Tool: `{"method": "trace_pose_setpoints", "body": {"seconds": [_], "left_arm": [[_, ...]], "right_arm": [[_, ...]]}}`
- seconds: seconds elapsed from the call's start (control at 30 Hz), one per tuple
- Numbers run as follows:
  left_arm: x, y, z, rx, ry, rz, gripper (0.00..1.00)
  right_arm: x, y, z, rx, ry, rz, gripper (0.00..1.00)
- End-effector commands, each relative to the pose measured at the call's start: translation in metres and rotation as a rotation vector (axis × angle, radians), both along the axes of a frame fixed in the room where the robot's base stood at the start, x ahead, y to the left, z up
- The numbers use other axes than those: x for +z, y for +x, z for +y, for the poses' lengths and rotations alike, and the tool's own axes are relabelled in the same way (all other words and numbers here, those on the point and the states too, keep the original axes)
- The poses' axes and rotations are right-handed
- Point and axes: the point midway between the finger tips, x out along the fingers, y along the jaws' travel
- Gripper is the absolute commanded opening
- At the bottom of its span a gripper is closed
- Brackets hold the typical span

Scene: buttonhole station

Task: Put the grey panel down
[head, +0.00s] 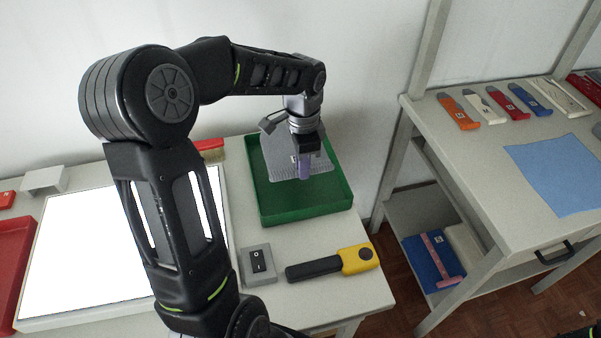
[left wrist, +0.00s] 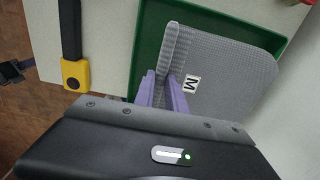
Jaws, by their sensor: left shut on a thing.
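The grey panel (head: 283,143) is ribbed and light grey. It is in or just above the green tray (head: 302,217) at the table's back right; I cannot tell whether it touches the tray floor. My left gripper (head: 305,172), with purple fingers, points down over the tray. In the left wrist view the left gripper (left wrist: 164,90) is shut on a raised ribbed edge of the grey panel (left wrist: 225,65), which bears a white label with an M. The green tray (left wrist: 147,45) shows behind the panel. My right gripper is not in view.
A white light panel (head: 80,250) lies to the left, behind my arm. A switch box (head: 258,265) and a yellow and black tool (head: 358,259) lie in front of the tray. A second table (head: 490,150) stands right, with a blue cloth (head: 560,172).

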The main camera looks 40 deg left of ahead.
Motion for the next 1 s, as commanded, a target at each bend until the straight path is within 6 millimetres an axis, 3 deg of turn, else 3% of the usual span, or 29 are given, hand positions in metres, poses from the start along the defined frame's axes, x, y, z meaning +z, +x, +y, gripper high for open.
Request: {"method": "trace_pose_setpoints", "body": {"seconds": [0.17,0.5,0.87,1.0], "left_arm": [[-0.005,0.000,0.000,-0.002,0.000,0.003,0.00],[-0.058,0.000,-0.001,-0.003,-0.001,0.003,0.00],[-0.064,0.000,0.000,-0.002,0.000,0.000,0.00],[-0.078,-0.001,-0.001,-0.002,-0.002,0.004,0.00]], "right_arm": [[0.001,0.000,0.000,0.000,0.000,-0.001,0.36],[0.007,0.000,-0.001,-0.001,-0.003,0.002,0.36],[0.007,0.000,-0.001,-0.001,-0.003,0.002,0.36],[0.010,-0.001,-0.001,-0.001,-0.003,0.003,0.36]]}}
